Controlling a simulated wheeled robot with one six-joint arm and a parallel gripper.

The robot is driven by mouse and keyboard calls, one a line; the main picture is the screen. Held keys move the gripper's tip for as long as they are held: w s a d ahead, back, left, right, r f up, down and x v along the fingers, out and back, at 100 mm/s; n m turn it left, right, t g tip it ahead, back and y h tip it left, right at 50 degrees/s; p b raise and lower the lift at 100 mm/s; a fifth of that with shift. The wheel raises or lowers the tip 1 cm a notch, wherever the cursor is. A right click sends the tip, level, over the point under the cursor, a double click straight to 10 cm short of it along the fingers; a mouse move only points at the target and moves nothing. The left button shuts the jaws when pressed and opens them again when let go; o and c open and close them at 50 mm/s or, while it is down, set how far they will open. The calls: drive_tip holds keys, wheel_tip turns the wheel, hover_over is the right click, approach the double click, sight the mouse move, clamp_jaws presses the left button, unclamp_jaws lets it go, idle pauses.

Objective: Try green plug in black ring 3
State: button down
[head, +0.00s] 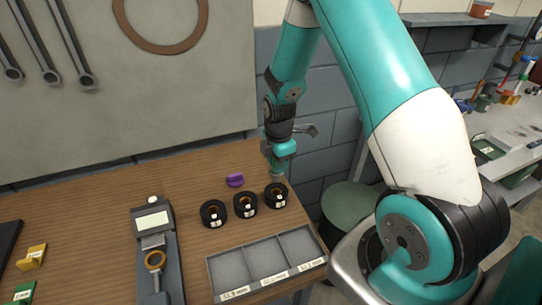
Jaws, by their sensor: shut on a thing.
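My gripper (277,172) points down just above and behind the rightmost of the black rings, at the right end of the wooden table. It is shut on a small, pale greenish thing, which I take for the green plug; it is mostly hidden and its shape is unclear. The rightmost black ring, likely ring 3 (275,197), lies flat with a small label I cannot read. I cannot tell whether the held plug touches it. Two similar black rings, the middle one (245,205) and the left one (213,213), lie in a row beside it.
A purple piece (235,180) lies behind the rings. A grey three-compartment tray (248,252) sits in front, looking empty. A gauge with a display (154,222) and a copper-coloured ring (155,260) stands left. Yellow (33,257) and green (25,291) tagged pieces lie far left.

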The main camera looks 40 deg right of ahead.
sight(278, 177)
drive_tip(key=shift+f+b, duration=1.7)
drive_tip(key=shift+f, duration=0.6)
drive_tip(key=shift+f+b, duration=0.4)
drive_tip(key=shift+f, duration=0.2)
drive_tip(key=shift+r, duration=0.15)
drive_tip(key=shift+r+p, duration=0.85)
drive_tip(key=shift+r, duration=0.15)
drive_tip(key=shift+r+p, duration=1.6)
drive_tip(key=shift+r, duration=0.45)
drive_tip(key=shift+s+f, duration=0.1)
